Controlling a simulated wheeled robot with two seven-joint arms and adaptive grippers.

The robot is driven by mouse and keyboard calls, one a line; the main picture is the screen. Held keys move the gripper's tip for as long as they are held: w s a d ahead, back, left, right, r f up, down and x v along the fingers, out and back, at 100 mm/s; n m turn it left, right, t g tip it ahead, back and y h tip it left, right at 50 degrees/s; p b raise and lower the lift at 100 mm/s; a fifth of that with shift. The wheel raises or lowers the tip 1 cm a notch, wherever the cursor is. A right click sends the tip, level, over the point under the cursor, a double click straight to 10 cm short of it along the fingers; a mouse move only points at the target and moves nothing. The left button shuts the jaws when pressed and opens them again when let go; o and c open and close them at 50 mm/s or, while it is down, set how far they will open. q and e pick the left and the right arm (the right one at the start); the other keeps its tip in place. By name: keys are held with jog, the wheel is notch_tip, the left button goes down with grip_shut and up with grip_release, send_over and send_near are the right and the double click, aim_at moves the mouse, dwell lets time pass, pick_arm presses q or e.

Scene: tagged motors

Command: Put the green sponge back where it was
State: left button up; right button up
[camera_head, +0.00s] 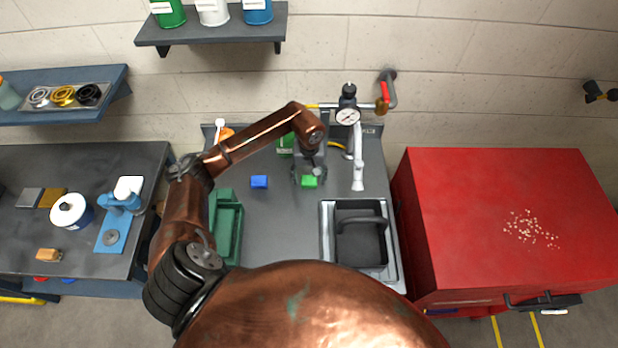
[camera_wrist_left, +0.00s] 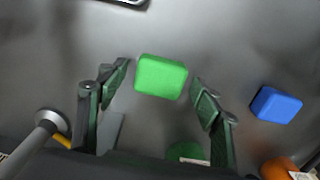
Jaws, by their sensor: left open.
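The green sponge (camera_head: 309,182) lies on the grey counter, left of the sink. In the left wrist view the green sponge (camera_wrist_left: 161,77) is just beyond and between the open fingertips, with gaps on both sides. My left gripper (camera_head: 308,178) points down over the sponge; its two fingers (camera_wrist_left: 161,84) are apart and empty. A blue sponge (camera_head: 259,182) lies to the left on the same counter, and it shows at the right of the left wrist view (camera_wrist_left: 276,104). My right gripper is not seen.
A sink (camera_head: 354,206) with a tap is at the counter's right. A green tray (camera_head: 226,228) stands at its left front. A green container (camera_head: 284,145) and an orange item (camera_head: 227,133) stand at the back. A red cabinet (camera_head: 480,205) is on the right.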

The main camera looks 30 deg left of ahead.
aim_at(309, 180)
pick_arm(q)
jog(key=shift+r, duration=0.25)
notch_tip(309, 180, up, 12)
jog(key=b, duration=0.1)
jog(key=shift+s+f, duration=0.1)
jog(key=shift+f, duration=0.05)
dwell(0.5)
